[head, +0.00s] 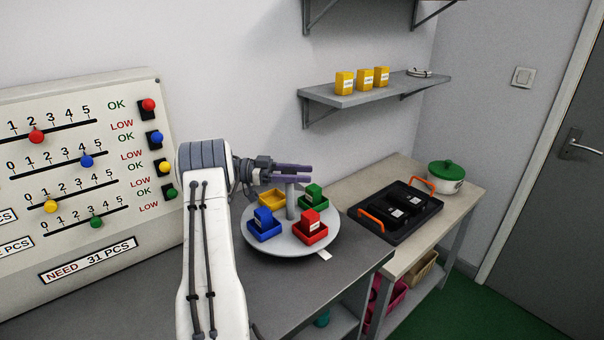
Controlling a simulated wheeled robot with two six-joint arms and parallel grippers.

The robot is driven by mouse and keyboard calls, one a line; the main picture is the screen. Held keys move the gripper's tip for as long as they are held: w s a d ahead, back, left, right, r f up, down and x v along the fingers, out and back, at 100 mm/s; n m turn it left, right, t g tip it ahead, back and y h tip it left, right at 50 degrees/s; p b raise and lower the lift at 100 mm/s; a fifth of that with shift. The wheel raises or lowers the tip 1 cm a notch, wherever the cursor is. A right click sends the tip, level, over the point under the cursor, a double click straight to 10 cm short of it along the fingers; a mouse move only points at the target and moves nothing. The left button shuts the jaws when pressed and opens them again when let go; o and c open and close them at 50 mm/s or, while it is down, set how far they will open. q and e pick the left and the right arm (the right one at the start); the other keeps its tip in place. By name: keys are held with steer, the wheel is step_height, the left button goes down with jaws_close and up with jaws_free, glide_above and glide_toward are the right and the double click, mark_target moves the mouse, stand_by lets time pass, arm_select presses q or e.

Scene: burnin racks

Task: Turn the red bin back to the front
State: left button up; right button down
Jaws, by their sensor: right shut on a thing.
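The red bin (310,235) sits at the front right of a round grey turntable (282,249), with a labelled red block in it. The blue bin (264,234) is at the front left, the yellow bin (271,199) at the back left and the green bin (312,202) at the back right. A grey post (292,207) stands in the turntable's middle. My right gripper (306,173), with purple fingers, is shut on the top of this post; the fingers partly hide the grip. My left gripper is out of view.
A white tag (324,255) lies by the turntable's front right edge. A board with coloured sliders (70,180) stands at left. At right are a black tray (381,232) with orange handles and a green-lidded pot (446,177). A wall shelf (364,95) hangs behind.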

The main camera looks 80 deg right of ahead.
steer(key=shift+s+r, duration=0.1)
steer(key=shift+r, duration=0.1)
steer(key=shift+c, duration=1.4)
jaws_free()
steer(key=shift+f, duration=0.1)
steer(key=s+a+r+b, duration=0.1)
steer(key=s+r+b, duration=0.2)
steer(key=s+r, duration=0.8)
steer(key=shift+s+a, duration=0.25)
steer(key=shift+a, duration=0.05)
